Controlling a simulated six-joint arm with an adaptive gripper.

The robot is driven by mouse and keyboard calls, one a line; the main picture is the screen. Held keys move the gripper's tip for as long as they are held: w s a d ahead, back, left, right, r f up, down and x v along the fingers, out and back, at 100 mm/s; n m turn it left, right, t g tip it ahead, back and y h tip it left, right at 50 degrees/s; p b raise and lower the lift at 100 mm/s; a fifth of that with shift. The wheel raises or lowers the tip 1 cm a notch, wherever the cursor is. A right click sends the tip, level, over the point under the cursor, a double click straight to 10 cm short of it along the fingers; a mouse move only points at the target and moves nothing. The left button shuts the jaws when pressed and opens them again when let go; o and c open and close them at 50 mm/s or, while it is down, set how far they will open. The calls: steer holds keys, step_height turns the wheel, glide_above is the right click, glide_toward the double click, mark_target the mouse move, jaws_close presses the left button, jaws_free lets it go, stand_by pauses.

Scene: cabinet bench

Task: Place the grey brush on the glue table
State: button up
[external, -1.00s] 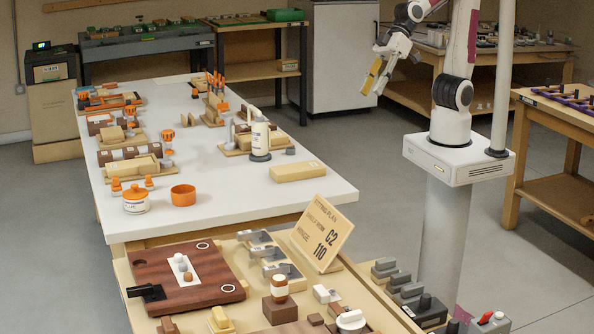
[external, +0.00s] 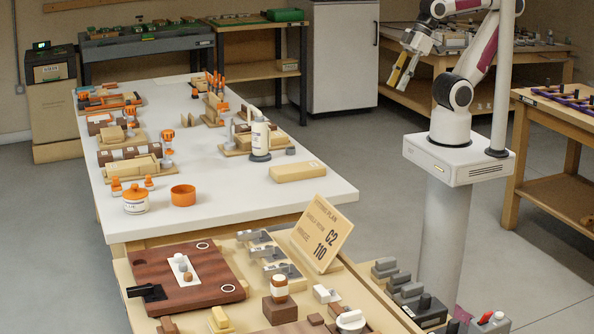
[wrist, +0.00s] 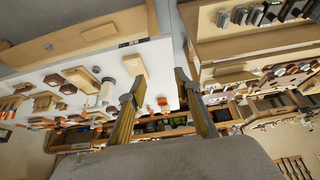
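The white top also shows upside down in the wrist view (wrist: 60,75). I cannot pick out the grey brush for certain in either view. My gripper (external: 398,84) is in the air at the upper right of the external view, to the right of the glue table. In the wrist view its two fingers (wrist: 158,82) are apart, with nothing seen between them.
An orange ring-shaped cup (external: 183,195) and a tan block (external: 298,172) sit near the glue table's front edge. A nearer bench carries a sign (external: 322,233), a dark wooden board (external: 185,278) and grey pieces (external: 410,292). The white top between the items has clear room.

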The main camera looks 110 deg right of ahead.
steer(key=shift+c, duration=1.2)
